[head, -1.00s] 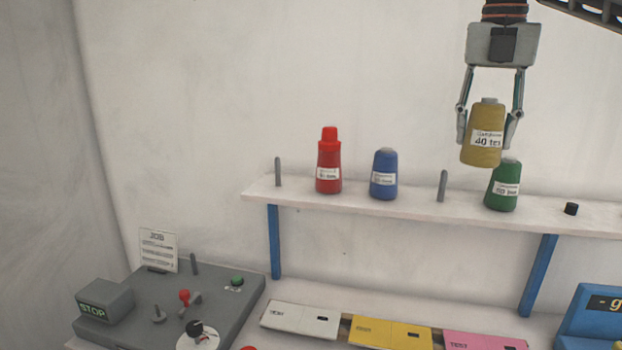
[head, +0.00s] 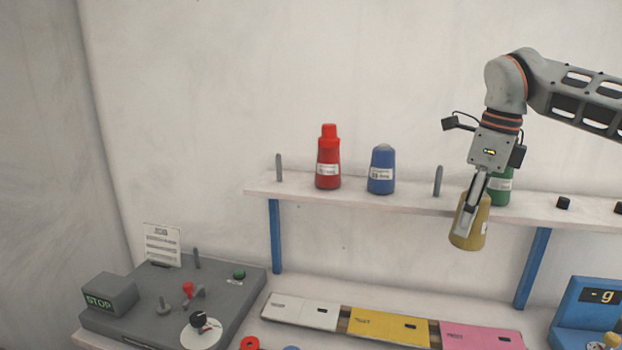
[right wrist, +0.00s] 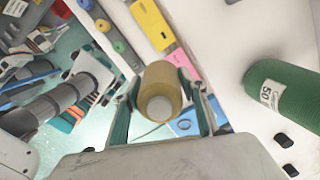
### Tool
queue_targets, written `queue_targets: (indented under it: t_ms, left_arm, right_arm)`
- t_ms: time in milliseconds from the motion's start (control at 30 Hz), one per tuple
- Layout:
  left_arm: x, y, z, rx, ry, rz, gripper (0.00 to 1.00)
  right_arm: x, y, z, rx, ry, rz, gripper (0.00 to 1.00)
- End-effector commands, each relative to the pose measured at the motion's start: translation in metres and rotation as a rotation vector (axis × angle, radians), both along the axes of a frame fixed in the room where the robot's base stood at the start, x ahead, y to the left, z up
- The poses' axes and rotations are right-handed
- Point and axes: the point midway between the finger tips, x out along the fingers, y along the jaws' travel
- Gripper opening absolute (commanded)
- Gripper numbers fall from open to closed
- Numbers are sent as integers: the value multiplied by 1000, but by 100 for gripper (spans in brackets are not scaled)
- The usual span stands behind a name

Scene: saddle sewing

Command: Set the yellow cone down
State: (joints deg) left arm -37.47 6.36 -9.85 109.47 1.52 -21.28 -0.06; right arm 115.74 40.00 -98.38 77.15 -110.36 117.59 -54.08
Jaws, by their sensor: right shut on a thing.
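The yellow cone (head: 468,228) is held by my right gripper (head: 467,212) in front of the shelf's front edge, its base at or below shelf level and slightly tilted. In the right wrist view the cone (right wrist: 161,90) sits between the two fingers of the right gripper (right wrist: 163,108), which are shut on it. Nothing shows under the cone in contact with it.
The shelf (head: 340,199) carries a red bottle (head: 328,163), a blue cone (head: 381,171), grey pegs and a green cone (head: 502,185), partly hidden behind my gripper. Below lie white, yellow (head: 389,327) and pink panels, a grey control box (head: 150,305) and a blue display (head: 590,310).

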Motion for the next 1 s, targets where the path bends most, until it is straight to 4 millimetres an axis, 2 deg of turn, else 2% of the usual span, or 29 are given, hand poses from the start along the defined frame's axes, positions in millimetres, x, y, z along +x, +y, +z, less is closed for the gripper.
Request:
queue_targets:
  t_ms: [100,367,567,700,900,1000]
  left_arm:
    - [-1,1,0,1,1,0,0]
    - [-2,4,-2,10,2,-8,0]
    - [-2,5,-2,14,2,-10,0]
    - [-2,5,-2,13,3,-10,0]
    - [-2,4,-2,10,3,-7,0]
    - [-2,2,-2,6,3,-5,0]
  right_arm:
    - [-7,3,-32,2,3,255,16]
    - [-32,13,-96,2,3,832,16]
    - [-60,25,-146,2,3,1303,16]
    - [-87,34,-179,5,3,1641,16]
    - [-123,47,-214,3,0,2037,16]
    - [-134,52,-224,3,-2,2157,16]
